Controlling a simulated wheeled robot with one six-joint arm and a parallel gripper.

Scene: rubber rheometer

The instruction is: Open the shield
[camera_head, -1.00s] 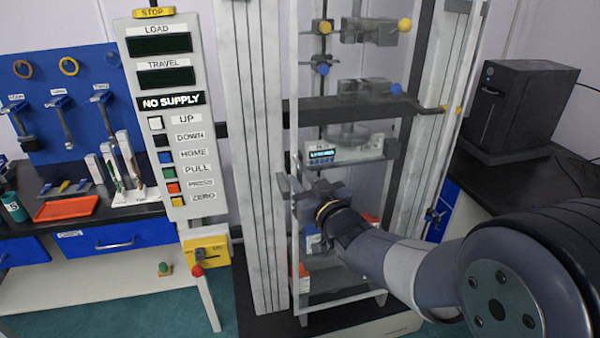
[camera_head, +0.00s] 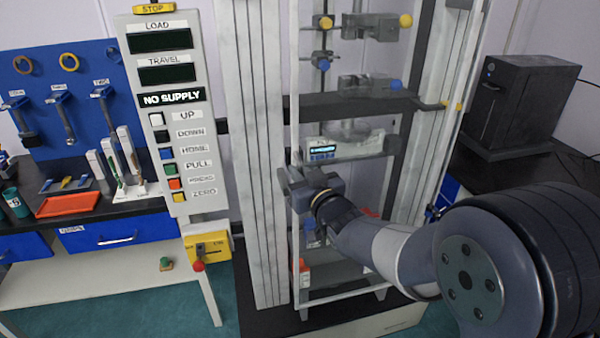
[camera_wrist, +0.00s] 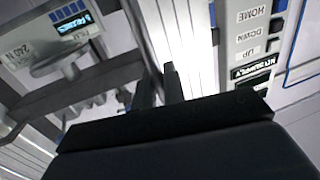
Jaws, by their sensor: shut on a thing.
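The shield is a clear panel with a pale frame (camera_head: 296,245) on the front of the test machine. It looks closed across the machine's opening. My gripper (camera_head: 288,180) is at the shield's left edge, about midway up, and is shut on what looks like its handle, which the jaws mostly hide. In the wrist view, the two fingers of my gripper (camera_wrist: 160,85) stand close together beside the shield's edge strip (camera_wrist: 143,35).
A control panel (camera_head: 171,110) reading NO SUPPLY stands left of the machine, with a yellow switch box (camera_head: 206,246) below. A grey column (camera_head: 258,150) lies between. A bench with an orange tray (camera_head: 67,205) is at left. A black cabinet (camera_head: 525,100) is at right.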

